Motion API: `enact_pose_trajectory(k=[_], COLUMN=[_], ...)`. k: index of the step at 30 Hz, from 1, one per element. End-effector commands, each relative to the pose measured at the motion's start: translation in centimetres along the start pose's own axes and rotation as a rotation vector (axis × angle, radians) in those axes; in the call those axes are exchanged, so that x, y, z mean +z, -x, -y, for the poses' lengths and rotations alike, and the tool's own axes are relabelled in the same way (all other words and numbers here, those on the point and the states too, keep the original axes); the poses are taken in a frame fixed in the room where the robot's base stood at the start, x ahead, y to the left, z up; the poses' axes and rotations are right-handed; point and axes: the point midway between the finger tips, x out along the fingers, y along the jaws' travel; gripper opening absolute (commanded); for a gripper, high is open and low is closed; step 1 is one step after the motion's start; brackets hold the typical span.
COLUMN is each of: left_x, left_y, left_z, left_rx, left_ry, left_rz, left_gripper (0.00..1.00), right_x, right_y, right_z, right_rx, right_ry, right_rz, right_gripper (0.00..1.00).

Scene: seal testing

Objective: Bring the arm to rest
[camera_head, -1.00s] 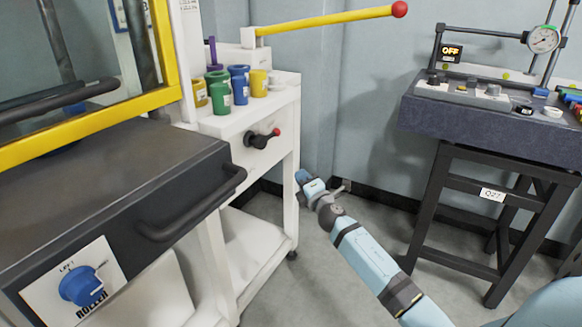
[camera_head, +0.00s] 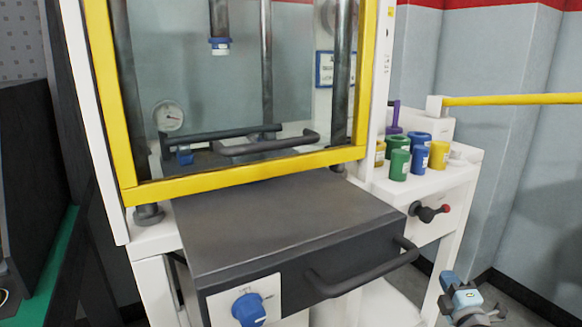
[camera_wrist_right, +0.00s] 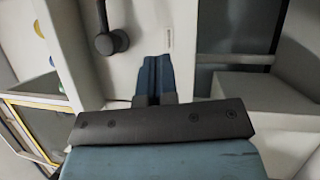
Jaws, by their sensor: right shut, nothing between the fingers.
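My right gripper (camera_head: 449,281) shows at the lower right of the head view, beside the white side stand and below its black lever. In the right wrist view its two blue fingers (camera_wrist_right: 154,78) are pressed together with nothing between them. Beyond them is the white panel of the stand, with the black lever knob (camera_wrist_right: 112,42) up and to the left. Most of the right arm is outside the head view. My left gripper is not in any view.
A press with a yellow-framed window (camera_head: 250,172) and a dark drawer-like block (camera_head: 290,225) with a handle (camera_head: 365,276) fills the middle. The white stand (camera_head: 440,185) holds several coloured cups and carries the lever (camera_head: 430,213). A yellow bar (camera_head: 510,99) extends right.

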Motion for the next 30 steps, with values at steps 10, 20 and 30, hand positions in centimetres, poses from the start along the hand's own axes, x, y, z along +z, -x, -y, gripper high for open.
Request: enact_pose_trajectory(k=[10,20,30], left_x=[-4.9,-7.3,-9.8], left_y=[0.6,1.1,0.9], left_z=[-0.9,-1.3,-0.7], left_rx=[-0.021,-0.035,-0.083], left_ry=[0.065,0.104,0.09], left_rz=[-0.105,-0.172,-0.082], left_gripper=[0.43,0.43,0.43], right_x=[-20.0,-28.1,-28.5], right_y=[14.3,24.1,24.6], right_z=[-9.2,-19.3,-23.4], right_rx=[-0.193,-0.439,-0.548], right_ry=[-1.015,-1.716,-1.804], right_rz=[-0.281,-0.391,-0.298], right_gripper=[0.0,0.0,0.0])
